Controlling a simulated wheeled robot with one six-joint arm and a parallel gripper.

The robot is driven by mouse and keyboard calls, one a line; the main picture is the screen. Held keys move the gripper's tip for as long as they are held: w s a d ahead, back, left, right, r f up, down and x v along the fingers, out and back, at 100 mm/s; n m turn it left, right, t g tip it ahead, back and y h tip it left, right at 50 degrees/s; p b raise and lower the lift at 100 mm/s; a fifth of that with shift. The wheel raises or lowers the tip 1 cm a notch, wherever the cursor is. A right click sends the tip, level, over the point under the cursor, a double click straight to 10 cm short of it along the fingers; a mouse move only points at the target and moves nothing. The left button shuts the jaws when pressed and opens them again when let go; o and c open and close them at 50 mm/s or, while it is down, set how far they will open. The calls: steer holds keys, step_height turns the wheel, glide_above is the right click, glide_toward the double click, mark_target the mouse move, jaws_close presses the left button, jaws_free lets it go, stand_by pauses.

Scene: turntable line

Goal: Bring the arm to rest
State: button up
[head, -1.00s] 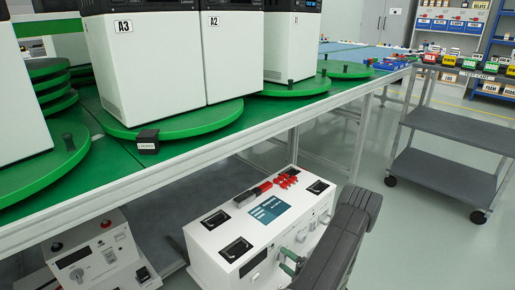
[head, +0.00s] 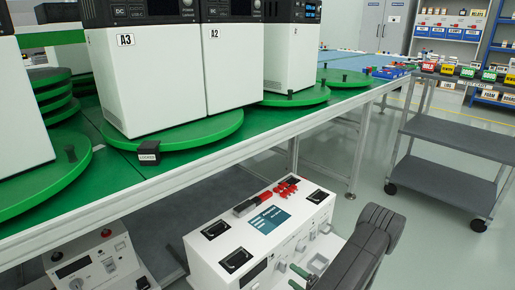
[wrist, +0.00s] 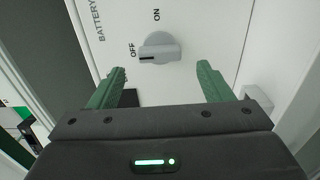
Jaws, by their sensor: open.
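My gripper (wrist: 160,85) is open and empty in the wrist view, its two green fingers apart. Between and beyond the fingertips is a grey rotary knob (wrist: 159,48) on a white panel marked BATTERY, OFF and ON. The knob's dark line points toward OFF. In the head view my gripper (head: 299,277) shows only in part at the bottom, its green fingers by the front of the white test box (head: 205,262). My dark arm covers the box's lower right side.
A green-topped bench (head: 120,178) carries white units A3 (head: 140,85) and A2 (head: 230,70) on green turntables. A black LOCKED block (head: 149,152) sits at a turntable's edge. A grey cart (head: 465,137) stands right, with clear floor between.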

mark_target(286, 267)
steer(key=p+v, duration=0.2)
steer(key=v, duration=0.7)
steer(key=b+x, duration=0.4)
steer(key=x, duration=1)
steer(key=shift+f, duration=0.1)
steer(key=shift+w+m, duration=0.1)
steer(key=shift+m, duration=0.2)
steer(key=m, duration=0.6)
steer(key=shift+r+m+p, duration=0.25)
steer(key=shift+m+p, duration=0.1)
steer(key=shift+m, duration=0.05)
steer(key=m+p, duration=0.2)
steer(key=m, duration=0.2)
steer(key=shift+r+m, duration=0.15)
steer(key=shift+m, duration=0.25)
steer(key=shift+d+m+p, duration=0.1)
steer(key=shift+m+p, duration=0.4)
steer(key=shift+m, duration=0.7)
steer(key=shift+w, duration=0.1)
